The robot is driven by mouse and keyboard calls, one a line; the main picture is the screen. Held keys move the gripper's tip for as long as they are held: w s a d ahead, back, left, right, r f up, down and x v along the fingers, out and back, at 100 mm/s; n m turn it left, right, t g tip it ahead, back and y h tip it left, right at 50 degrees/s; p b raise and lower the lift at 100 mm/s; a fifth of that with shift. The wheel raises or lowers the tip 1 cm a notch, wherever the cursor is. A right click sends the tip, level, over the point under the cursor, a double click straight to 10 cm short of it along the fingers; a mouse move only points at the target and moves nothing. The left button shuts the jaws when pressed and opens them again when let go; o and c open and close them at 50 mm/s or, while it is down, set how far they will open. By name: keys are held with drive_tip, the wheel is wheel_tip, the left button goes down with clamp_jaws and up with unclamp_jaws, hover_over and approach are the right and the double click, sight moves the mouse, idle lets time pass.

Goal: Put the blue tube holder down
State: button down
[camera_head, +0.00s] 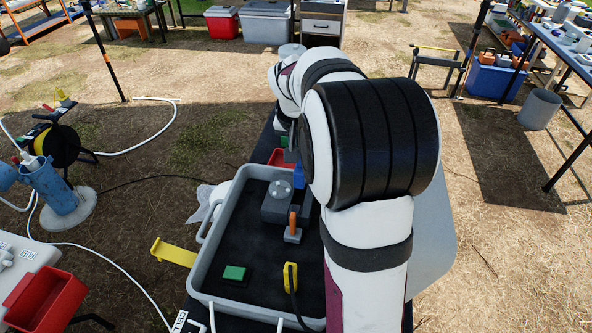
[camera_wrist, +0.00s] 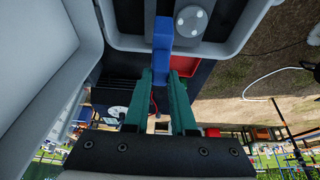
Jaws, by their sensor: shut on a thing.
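The blue tube holder (camera_wrist: 162,38) is between the green fingertips of my gripper (camera_wrist: 161,72), which is shut on it. In the head view the blue holder (camera_head: 299,175) shows as a small blue piece at the far right part of the grey tray (camera_head: 204,262), close to a grey block with a round clear top (camera_head: 279,190). My arm covers much of the tray's right side and most of my gripper. I cannot tell whether the holder touches the tray floor or hangs above it.
In the tray, an orange-handled piece (camera_head: 293,225) stands near the middle. A green block (camera_head: 235,273) and a yellow piece with a dark cable (camera_head: 290,276) lie nearer the front. A red container (camera_head: 278,158) sits just beyond the tray. The tray's left-centre floor is clear.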

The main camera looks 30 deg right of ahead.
drive_tip(key=w+d+f, duration=0.2)
drive_tip(key=w+d, duration=0.1)
drive_tip(key=d, duration=0.4)
drive_tip(key=w+d+f, duration=0.1)
drive_tip(key=w+d, duration=0.1)
drive_tip(key=d, duration=0.4)
drive_tip(key=w+a+f, duration=0.5)
drive_tip(key=w+f, duration=0.5)
drive_tip(key=f, duration=0.1)
drive_tip(key=shift+a+f+m, duration=0.2)
drive_tip(key=shift+f+m, duration=0.1)
drive_tip(key=shift+w, duration=0.1)
drive_tip(key=shift+f, duration=0.15)
drive_tip(key=c, duration=0.7)
unclamp_jaws()
drive_tip(key=shift+c, duration=0.2)
